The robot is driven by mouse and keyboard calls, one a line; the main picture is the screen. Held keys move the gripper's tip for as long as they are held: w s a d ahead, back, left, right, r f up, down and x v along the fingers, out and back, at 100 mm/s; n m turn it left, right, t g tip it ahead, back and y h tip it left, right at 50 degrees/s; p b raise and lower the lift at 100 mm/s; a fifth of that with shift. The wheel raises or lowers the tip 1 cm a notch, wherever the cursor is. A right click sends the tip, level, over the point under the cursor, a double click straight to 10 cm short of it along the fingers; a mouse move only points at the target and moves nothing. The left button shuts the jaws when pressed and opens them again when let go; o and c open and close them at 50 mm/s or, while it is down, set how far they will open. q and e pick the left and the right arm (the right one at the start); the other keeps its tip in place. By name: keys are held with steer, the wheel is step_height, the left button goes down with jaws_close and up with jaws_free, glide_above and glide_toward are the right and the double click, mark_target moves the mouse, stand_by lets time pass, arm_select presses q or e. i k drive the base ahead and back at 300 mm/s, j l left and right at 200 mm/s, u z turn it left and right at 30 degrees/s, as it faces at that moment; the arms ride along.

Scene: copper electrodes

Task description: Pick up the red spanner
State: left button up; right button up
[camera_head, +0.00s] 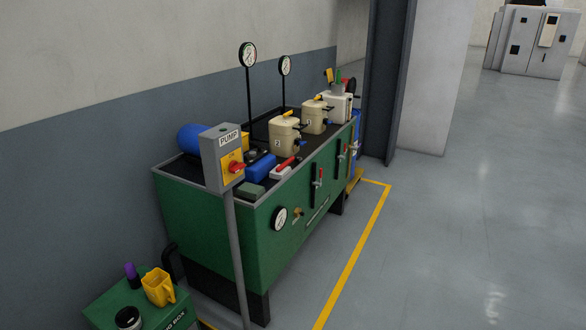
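I cannot pick out a red spanner for certain. A small red bar (286,162) lies at a tilt over a white item (282,172) on the front part of the green bench's top. It is too small to tell whether it is a spanner or a handle. Two more red handles, a near one (320,174) and a far one (340,158), sit on the bench's front face and look like valve levers. Neither of my grippers is in view.
The green bench (270,240) stands along the wall, with blue items and beige canisters (285,136) on it. A grey PUMP post (237,260) with a red knob stands before its near end. A green box (150,310) is at lower left. The floor right of the yellow line (352,255) is clear.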

mark_target(291, 159)
steer(key=i+l+z, duration=0.3)
steer(key=i, duration=0.15)
steer(key=i+l+z, duration=0.25)
steer(key=i, duration=0.25)
steer(key=i+l+z, duration=0.1)
steer(key=i, duration=0.55)
steer(key=i+l, duration=0.25)
steer(key=i, duration=0.45)
steer(key=i+l+z, duration=0.15)
steer(key=i, duration=0.55)
steer(key=i+l+u, duration=0.2)
steer(key=i+u, duration=0.25)
steer(key=i+l+u, duration=1.1)
steer(key=i+l, duration=0.75)
steer(key=i, duration=0.15)
steer(key=i+l+u, duration=0.3)
steer(key=i+l, duration=0.8)
steer(key=l, duration=0.15)
steer(key=u, duration=3.25)
